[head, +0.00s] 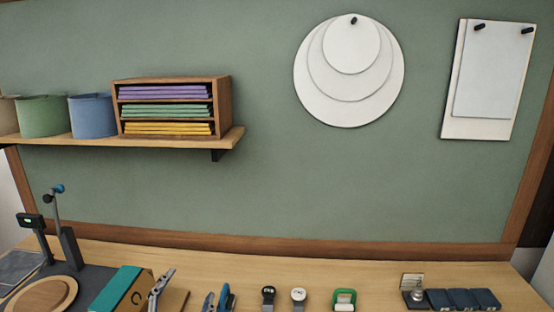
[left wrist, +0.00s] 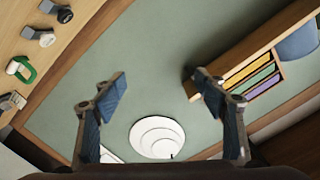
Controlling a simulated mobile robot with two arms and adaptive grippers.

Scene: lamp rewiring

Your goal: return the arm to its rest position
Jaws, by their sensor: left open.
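My left gripper (head: 196,279) shows at the bottom edge of the head view, low over the table's near side, with its fingers pointing up and away. In the left wrist view its two fingers (left wrist: 160,84) are spread wide with blue pads, and nothing is between them. The wrist camera looks past them at the green wall, tilted. The rest of the left arm is hidden below the head view. My right gripper is in neither view.
A wall shelf (head: 232,137) carries bins and a wooden sorter (head: 225,100). The wooden table (head: 400,262) holds a teal-and-brown box (head: 118,286), a stand (head: 68,248), a green-framed item (head: 343,299) and dark blue blocks (head: 463,299). White discs (head: 384,92) hang on the wall.

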